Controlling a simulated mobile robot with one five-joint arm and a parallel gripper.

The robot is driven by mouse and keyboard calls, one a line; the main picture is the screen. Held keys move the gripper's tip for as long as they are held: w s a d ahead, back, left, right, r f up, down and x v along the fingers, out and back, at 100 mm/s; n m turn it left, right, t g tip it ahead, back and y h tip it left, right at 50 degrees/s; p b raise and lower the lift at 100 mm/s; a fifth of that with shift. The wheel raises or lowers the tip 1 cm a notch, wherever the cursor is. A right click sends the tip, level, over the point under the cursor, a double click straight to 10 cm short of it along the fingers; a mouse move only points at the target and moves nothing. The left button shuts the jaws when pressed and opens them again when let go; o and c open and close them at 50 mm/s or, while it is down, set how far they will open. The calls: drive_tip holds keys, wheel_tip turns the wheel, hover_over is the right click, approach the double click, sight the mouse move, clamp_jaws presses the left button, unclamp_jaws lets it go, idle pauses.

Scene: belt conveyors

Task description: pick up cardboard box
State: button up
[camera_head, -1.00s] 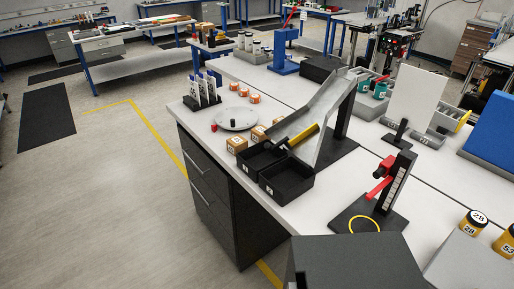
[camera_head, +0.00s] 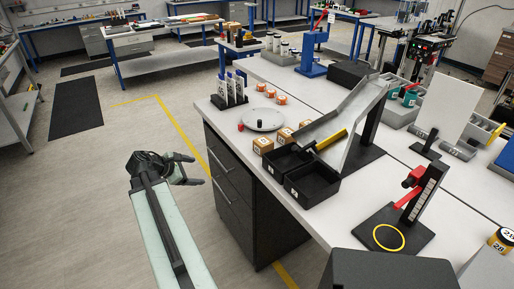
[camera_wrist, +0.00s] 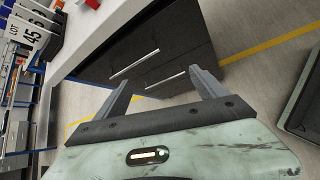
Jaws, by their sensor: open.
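Small cardboard boxes stand on the white bench top in the head view. The nearest box (camera_head: 263,145) sits by the bench edge, beside a black bin. A second box (camera_head: 285,135) is behind it, and a third (camera_head: 305,127) is farther right, near the chute. My gripper (camera_head: 195,169) is open and empty over the floor, left of the bench's dark drawer cabinet and apart from the boxes. In the wrist view my gripper (camera_wrist: 158,77) has its two fingers spread, with nothing between them. No cardboard box is clearly visible there.
Two black bins (camera_head: 311,183) stand at the bench edge below a grey chute (camera_head: 345,110). A round white plate (camera_head: 262,121) and a card rack (camera_head: 229,101) are near the bench's left end. The drawer cabinet (camera_head: 228,190) faces me. Floor left of it is open.

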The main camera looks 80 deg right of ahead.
sight(258, 147)
drive_tip(key=s+d+r+n+g, duration=0.1)
drive_tip(key=s+d+r, duration=0.1)
drive_tip(key=s, duration=0.4)
drive_tip(key=s+d+r+n+g, duration=0.1)
drive_tip(key=s+d+r+g, duration=0.1)
drive_tip(key=s+d, duration=0.2)
drive_tip(key=s+d+r+n+g+h, duration=0.1)
drive_tip(key=s+d+r, duration=0.1)
drive_tip(key=s, duration=0.7)
drive_tip(key=shift+s+d+r+g, duration=0.15)
drive_tip(key=shift+s+d, duration=0.05)
drive_tip(key=shift+d, duration=0.25)
drive_tip(key=shift+s+d+r+g, duration=0.15)
drive_tip(key=shift+s+d, duration=0.05)
drive_tip(key=shift+d, duration=0.25)
drive_tip(key=shift+b+x, duration=0.5)
drive_tip(key=shift+x, duration=0.7)
drive_tip(key=b+x, duration=0.2)
drive_tip(key=x, duration=0.3)
drive_tip(key=shift+d+f, duration=0.2)
drive_tip(key=shift+d, duration=0.05)
drive_tip(key=shift+w+r, duration=0.1)
drive_tip(key=c, duration=1.5)
